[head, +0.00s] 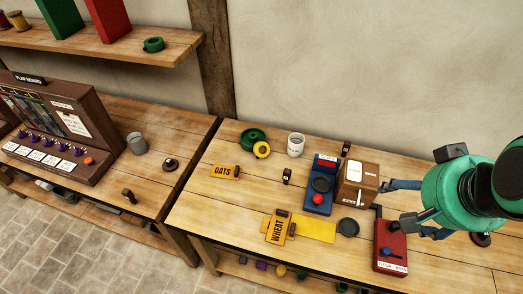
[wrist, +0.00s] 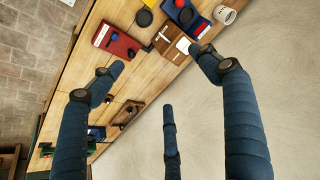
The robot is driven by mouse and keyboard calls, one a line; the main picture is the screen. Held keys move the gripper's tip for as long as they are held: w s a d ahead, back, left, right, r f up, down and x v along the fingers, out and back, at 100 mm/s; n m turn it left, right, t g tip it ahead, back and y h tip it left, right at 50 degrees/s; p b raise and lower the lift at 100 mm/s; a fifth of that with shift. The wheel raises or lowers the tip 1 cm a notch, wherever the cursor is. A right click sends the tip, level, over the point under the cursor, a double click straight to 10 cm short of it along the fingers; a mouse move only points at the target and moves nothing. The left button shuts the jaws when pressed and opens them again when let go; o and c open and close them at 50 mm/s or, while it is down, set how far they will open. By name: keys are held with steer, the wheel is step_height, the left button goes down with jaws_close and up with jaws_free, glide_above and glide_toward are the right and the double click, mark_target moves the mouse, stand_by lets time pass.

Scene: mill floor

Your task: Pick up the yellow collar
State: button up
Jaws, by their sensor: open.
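The yellow collar (head: 262,149) is a small round ring on the workbench in the head view. It sits at the near right edge of a larger dark green round piece (head: 252,137); I cannot tell whether they touch. It does not show in the wrist view. My gripper (head: 390,205) is open and empty, far to the right of the collar, beside the brown box and above the red box. In the wrist view my gripper (wrist: 156,59) has its blue fingers spread with nothing between them.
Between collar and gripper stand a white mug (head: 296,145), a blue scale (head: 320,186) and a brown box (head: 357,182). A red box (head: 390,247) stands nearer. An OATS plate (head: 225,171) and a WHEAT plate (head: 278,228) lie on the bench. A green ring (head: 153,44) is on the shelf.

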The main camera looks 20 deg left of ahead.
steer(key=w+a+f+m+g+y, duration=0.1)
steer(key=w+a+f+m+y, duration=0.15)
steer(key=w+a+m, duration=0.7)
steer(key=w+a+f+m+g+y, duration=0.1)
steer(key=w+a+f+m, duration=0.5)
steer(key=w, duration=0.6)
steer(key=w+a+f+m+y, duration=0.1)
steer(key=w+a+f+m, duration=0.6)
steer(key=a+f, duration=0.2)
steer(key=w+a+f+m+g+y+b, duration=0.1)
steer(key=w+a+f+m, duration=0.6)
steer(key=a+f, duration=0.3)
steer(key=shift+a+f+m+b, duration=0.3)
steer(key=shift+f+m, duration=0.15)
steer(key=shift+m, duration=0.3)
steer(key=shift+w+f, duration=0.1)
steer(key=shift+w, duration=0.05)
steer(key=b, duration=0.2)
glide_above(263, 148)
steer(key=s+d, duration=0.1)
steer(key=d, duration=0.2)
steer(key=shift+a+f, duration=0.1)
steer(key=shift+f, duration=3.45)
